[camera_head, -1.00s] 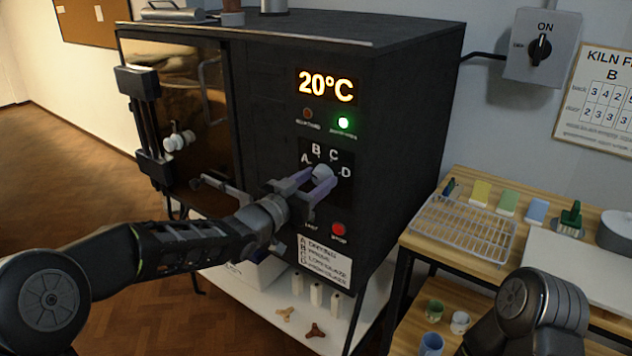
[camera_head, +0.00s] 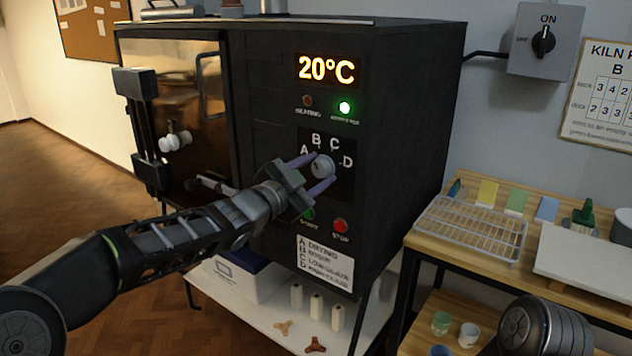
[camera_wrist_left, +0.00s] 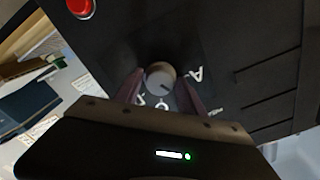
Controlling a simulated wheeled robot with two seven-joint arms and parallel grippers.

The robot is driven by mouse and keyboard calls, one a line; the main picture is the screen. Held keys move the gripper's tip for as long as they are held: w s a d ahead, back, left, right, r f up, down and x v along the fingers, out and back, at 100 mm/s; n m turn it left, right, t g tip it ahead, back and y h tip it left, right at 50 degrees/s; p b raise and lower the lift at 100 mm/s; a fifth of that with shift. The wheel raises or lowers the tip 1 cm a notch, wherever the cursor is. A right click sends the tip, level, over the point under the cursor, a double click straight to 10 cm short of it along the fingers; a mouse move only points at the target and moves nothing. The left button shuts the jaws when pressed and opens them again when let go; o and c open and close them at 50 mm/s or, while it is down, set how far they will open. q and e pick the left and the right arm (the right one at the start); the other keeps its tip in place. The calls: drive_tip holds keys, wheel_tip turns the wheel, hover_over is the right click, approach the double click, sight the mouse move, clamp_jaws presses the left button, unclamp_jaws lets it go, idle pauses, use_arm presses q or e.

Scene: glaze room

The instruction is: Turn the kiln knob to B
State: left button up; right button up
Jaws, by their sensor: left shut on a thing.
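The kiln (camera_head: 275,130) stands in the middle of the head view with its control panel facing me. The pale round knob (camera_head: 322,167) sits on the panel below the letters A, B, C and D. My left gripper (camera_head: 316,172) is shut on the knob, one finger at its upper left and one at its lower right. In the left wrist view the knob (camera_wrist_left: 160,77) lies between the two fingers. A dark mark shows on its face there, but I cannot tell surely which letter it points to. My right gripper is out of view.
The display (camera_head: 326,69) reads 20°C and a green lamp (camera_head: 344,107) is lit. A red button (camera_head: 340,225) lies just below the knob. A wooden table with a wire rack (camera_head: 470,229) stands at the right. The wall switch (camera_head: 543,41) is at upper right.

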use_arm(q)
drive_tip(key=shift+m+b, duration=0.3)
drive_tip(key=shift+m, duration=0.2)
drive_tip(key=o, duration=1.2)
drive_tip(key=v, duration=0.7)
drive_tip(key=shift+s+a+b, duration=0.25)
drive_tip(key=shift+s+b, duration=0.05)
